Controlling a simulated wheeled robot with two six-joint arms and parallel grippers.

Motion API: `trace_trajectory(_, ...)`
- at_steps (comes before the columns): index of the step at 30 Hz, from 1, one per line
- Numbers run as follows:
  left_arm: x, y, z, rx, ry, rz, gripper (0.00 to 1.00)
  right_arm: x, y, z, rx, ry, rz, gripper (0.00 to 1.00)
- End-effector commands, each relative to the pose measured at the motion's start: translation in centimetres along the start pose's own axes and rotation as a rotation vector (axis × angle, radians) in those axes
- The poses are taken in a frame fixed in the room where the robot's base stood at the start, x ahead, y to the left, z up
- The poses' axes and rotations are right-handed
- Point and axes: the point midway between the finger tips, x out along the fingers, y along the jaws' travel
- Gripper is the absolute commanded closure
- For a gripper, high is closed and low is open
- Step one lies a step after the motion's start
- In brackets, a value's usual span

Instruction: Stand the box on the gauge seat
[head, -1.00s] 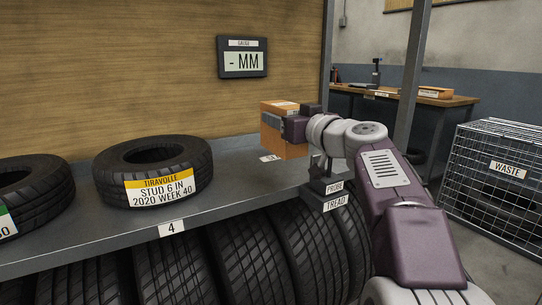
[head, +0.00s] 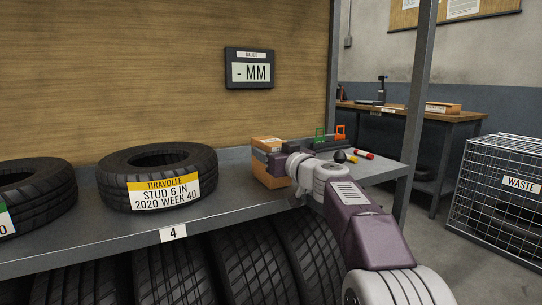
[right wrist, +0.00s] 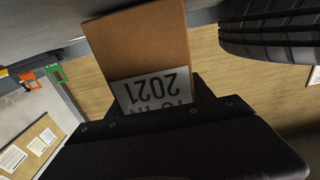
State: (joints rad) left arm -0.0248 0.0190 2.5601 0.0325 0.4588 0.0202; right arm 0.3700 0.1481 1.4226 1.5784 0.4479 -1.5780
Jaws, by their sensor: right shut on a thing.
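The box (head: 266,178) is brown-orange cardboard with a printed label. My right gripper (head: 278,164) is shut on it above the shelf, just right of the tyre with the yellow label. In the right wrist view the box (right wrist: 140,50) juts out from my dark gripper (right wrist: 155,112), its white label reading "2021" upside down. I cannot tell whether its base touches the shelf. The gauge display (head: 249,70) on the back panel reads "- MM". I cannot make out the gauge seat; my arm and the box cover part of the shelf. My left gripper is not in view.
A tyre (head: 157,180) lies on the shelf (head: 228,205) left of the box, with another further left. Right of the box are a green clip (head: 320,134), an orange clip (head: 340,132) and a red cylinder (head: 364,154). A waste cage (head: 500,195) stands at right.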

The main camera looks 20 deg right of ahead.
Motion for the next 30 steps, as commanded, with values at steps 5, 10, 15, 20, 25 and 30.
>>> trace_trajectory(5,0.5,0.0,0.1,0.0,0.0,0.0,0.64,0.0,0.0,0.3,0.0,0.001,0.0,0.93)
trace_trajectory(10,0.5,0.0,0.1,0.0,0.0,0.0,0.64,0.0,0.0,0.3,0.001,-0.001,0.0,0.18)
trace_trajectory(15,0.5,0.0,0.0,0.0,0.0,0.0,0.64,0.0,0.0,0.3,0.001,-0.001,0.0,0.18)
trace_trajectory(20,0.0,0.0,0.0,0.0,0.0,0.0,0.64,0.0,0.0,-0.1,0.001,-0.001,0.0,0.18)
trace_trajectory(25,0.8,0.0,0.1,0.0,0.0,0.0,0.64,-2.5,0.1,0.1,-0.001,0.002,0.003,0.18)
trace_trajectory(30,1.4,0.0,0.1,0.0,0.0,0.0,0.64,-6.3,0.1,0.1,-0.001,0.001,0.003,0.18)
